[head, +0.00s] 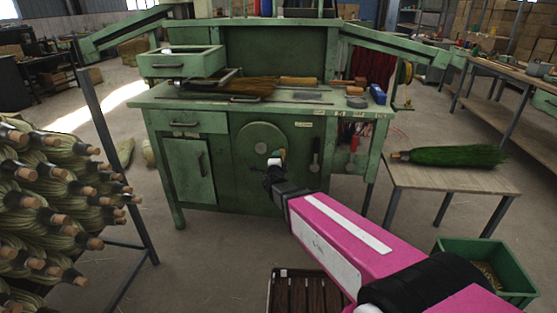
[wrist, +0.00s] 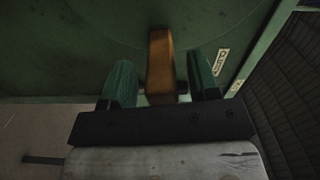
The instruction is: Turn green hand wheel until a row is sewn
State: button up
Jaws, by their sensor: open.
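The green hand wheel (head: 259,137) is a round disc on the front of the green workbench. My gripper (head: 278,158) is at the wheel's lower right side and hides part of it. In the wrist view my gripper (wrist: 160,66) is open, with one green finger on each side of a wooden handle (wrist: 161,50). A gap shows between the handle and each finger. A broom (head: 240,86) with brown bristles lies on the bench top. I cannot make out its stitching.
A rack of brooms (head: 60,190) stands at the left. A side table (head: 440,178) with a green-bristled broom (head: 455,156) is at the right. A green bin (head: 490,255) and a dark crate (head: 305,290) are on the floor. Tools hang right of the wheel.

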jog(key=s, duration=0.9)
jog(key=shift+a, duration=0.35)
jog(key=s+d+f+m+g+h, duration=0.1)
jog(key=d+f+m+g+h, duration=0.25)
jog(key=d+m, duration=0.8)
jog(key=s+d+f+m+g+h, duration=0.2)
jog(key=d+m+g+h, duration=0.25)
jog(key=d+m, duration=0.75)
jog(key=s+f+m+g+y, duration=0.2)
jog(key=s+m+g+y, duration=0.2)
jog(key=m, duration=1.1)
jog(key=s+d+f+m+g+y, duration=0.1)
jog(key=s+f+m+g+y, duration=0.2)
jog(key=m, duration=1.3)
jog(key=s+g+y, duration=0.2)
jog(key=s+g, duration=0.1)
jog(key=shift+s+d+f, duration=0.15)
jog(key=shift+s+d, duration=0.15)
jog(key=shift+s, duration=0.05)
